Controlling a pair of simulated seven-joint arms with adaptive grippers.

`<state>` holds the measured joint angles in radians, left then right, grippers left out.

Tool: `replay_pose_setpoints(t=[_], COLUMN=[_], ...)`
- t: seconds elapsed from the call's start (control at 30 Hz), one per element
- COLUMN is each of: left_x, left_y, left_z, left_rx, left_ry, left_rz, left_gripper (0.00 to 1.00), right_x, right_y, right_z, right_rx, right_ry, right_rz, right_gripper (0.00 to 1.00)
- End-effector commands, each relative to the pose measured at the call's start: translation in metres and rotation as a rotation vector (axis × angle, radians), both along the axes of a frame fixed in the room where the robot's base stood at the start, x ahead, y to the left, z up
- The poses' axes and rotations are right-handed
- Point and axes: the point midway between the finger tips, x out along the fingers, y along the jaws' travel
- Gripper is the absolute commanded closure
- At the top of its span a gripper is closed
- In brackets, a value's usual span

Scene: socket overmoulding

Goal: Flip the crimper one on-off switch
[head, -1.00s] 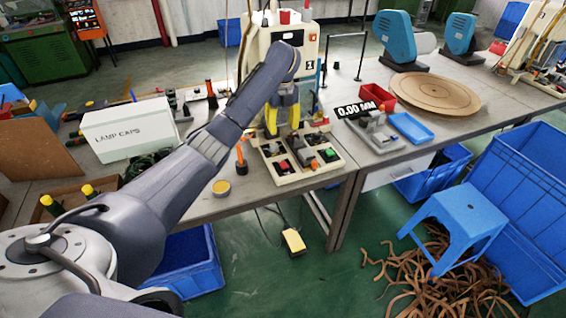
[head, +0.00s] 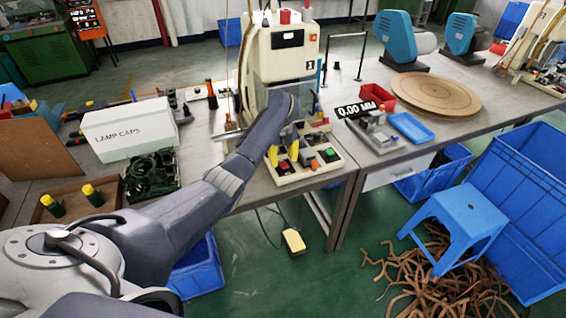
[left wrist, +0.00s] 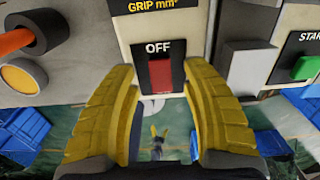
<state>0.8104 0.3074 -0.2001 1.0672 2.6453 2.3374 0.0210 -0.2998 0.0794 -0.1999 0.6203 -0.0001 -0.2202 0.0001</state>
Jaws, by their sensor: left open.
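The crimper labelled 1 (head: 285,50) stands on the table in the head view, with its control panel (head: 325,168) at its front. In the left wrist view a red switch (left wrist: 160,74) sits in a black plate marked OFF. My left gripper (head: 283,157) is at the left part of the panel. In the left wrist view its yellow fingers (left wrist: 163,112) are spread apart, one on each side of the switch, with nothing between them. Whether a finger touches the panel cannot be told. My right gripper is not in view.
Beside the switch are a grey block (left wrist: 252,66), a green button (left wrist: 305,68) and an orange-handled part (left wrist: 18,40). A lamp caps box (head: 128,130) stands left on the table. A gauge (head: 372,130) and blue tray (head: 411,127) lie to the right.

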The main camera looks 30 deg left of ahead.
Motion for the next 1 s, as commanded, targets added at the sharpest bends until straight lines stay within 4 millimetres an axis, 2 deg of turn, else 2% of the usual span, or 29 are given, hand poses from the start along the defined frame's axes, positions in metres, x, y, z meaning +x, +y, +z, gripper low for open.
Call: replay_pose_setpoints(t=[0.23, 0.67, 1.0], left_x=[0.0, 0.0, 0.0], left_y=[0.0, 0.0, 0.0], left_z=[-0.017, -0.02, -0.02], left_rx=[-0.001, -0.001, 0.0], left_ry=[-0.001, -0.002, -0.001], left_rz=[0.0, 0.0, 0.0], left_gripper=[0.53, 0.53, 0.92], right_x=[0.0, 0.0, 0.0], right_y=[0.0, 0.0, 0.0], right_z=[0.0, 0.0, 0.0], right_rx=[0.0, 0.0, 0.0], right_ry=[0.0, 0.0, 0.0], right_rz=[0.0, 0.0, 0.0], right_gripper=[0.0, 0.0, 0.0])
